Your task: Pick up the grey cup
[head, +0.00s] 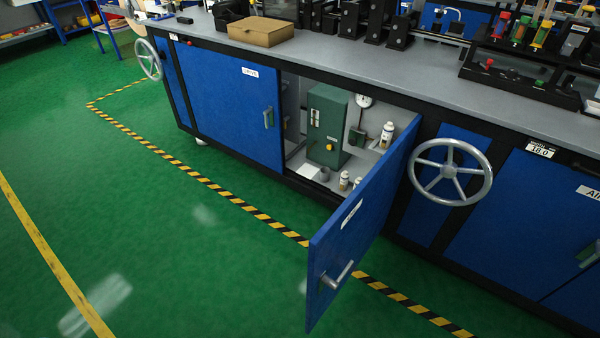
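A small grey cup (324,174) stands on the floor of the open cabinet (295,172), near its front edge. It is in front of a dark green box-shaped unit (325,125) with a yellow button. It is small in the view, and I cannot see into it clearly. My gripper is not in view.
The blue cabinet door (360,225) stands open, jutting out to the right of the cup. Small bottles (387,135) and jars (344,181) stand right of the cup. A handwheel (450,172) sticks out farther right. The green floor (180,235) in front is clear.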

